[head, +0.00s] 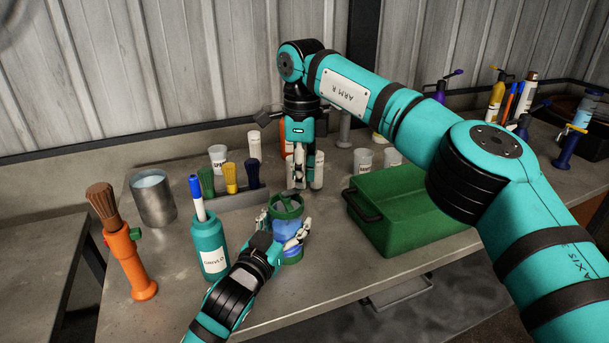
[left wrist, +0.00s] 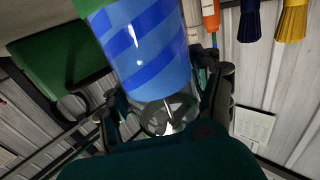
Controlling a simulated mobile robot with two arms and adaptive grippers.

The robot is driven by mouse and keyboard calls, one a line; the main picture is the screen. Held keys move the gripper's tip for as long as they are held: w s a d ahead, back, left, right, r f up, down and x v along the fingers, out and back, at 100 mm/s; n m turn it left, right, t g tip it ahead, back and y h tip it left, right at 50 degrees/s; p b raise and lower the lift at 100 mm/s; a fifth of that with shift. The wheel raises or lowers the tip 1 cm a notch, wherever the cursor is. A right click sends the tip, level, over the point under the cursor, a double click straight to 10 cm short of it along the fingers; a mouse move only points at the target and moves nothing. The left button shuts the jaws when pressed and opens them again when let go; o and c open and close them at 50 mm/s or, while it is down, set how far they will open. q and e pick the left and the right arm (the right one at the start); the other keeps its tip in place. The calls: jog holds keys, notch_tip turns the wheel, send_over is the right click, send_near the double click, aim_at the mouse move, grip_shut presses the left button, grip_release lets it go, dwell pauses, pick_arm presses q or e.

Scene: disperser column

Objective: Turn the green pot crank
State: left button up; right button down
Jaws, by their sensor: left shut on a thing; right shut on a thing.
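The green pot (head: 289,253) stands on the table, with a blue striped body and green ends. Its blue striped body also fills the upper middle of the left wrist view (left wrist: 146,50). Its crank (head: 287,201) is on top, partly hidden by my grippers. My left gripper (head: 281,230) is shut on the pot, with a finger on either side of it. My right gripper (head: 298,184) points down from above, shut at the top of the pot; its fingers appear to be on the crank's handle, though the exact contact is too small to see.
A green box (head: 405,222) stands right of the pot. A teal marker holder (head: 210,245) and an orange brush stand (head: 132,262) are to the left. A metal cup (head: 153,198) and a brush rack (head: 225,201) are behind. White bottles crowd my right gripper.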

jog(key=shift+w+a+r+n, duration=0.1)
jog(key=shift+w+a+n, duration=0.25)
jog(key=shift+n, duration=1.05)
jog(key=shift+w+a+f+n, duration=0.1)
jog(key=shift+w+a+n, duration=0.25)
jog(key=shift+n, duration=1.05)
jog(key=shift+w+a+r+n, duration=0.1)
jog(key=shift+w+a+n, duration=0.2)
jog(key=shift+n, duration=1.1)
jog(key=c, duration=1.5)
grip_release()
jog(key=shift+o, duration=1.3)
jog(key=shift+a, duration=0.1)
jog(key=shift+s, duration=0.1)
